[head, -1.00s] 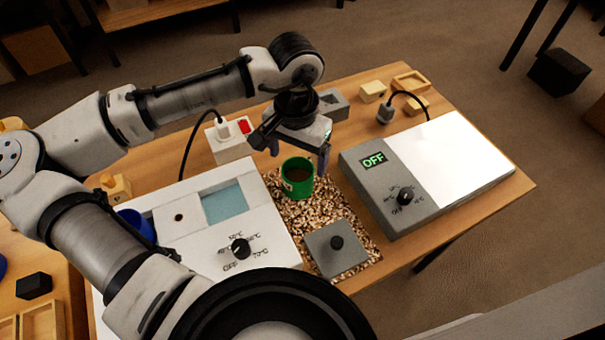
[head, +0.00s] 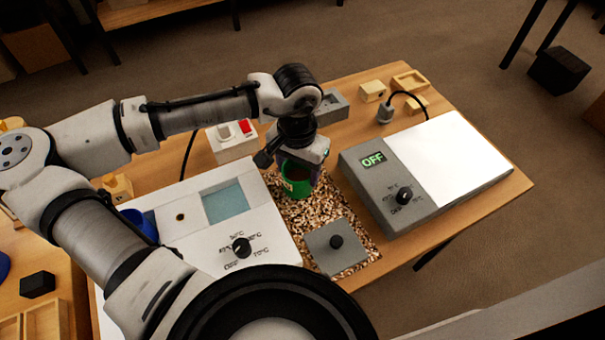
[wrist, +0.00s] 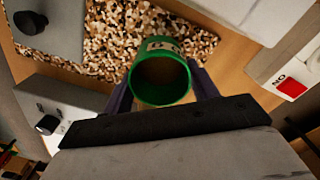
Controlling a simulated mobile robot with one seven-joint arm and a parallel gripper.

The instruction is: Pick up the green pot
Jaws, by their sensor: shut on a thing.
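The green pot (head: 298,186) stands upright on the speckled cork-like mat, between the white device and the grey hot plate. It has a pale label on its side and a dark, brownish inside. My gripper (head: 300,172) is directly above and around it, shut on the pot. In the wrist view the green pot (wrist: 160,80) sits between the two fingers of my gripper (wrist: 163,92), one on each side. I cannot tell whether the pot is lifted off the mat.
A grey square lid with a black knob (head: 336,247) lies on the mat (head: 291,223) in front of the pot. The white device (head: 230,250) stands left, the hot plate reading OFF (head: 375,195) right. A socket box with a red switch (head: 231,142) is behind.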

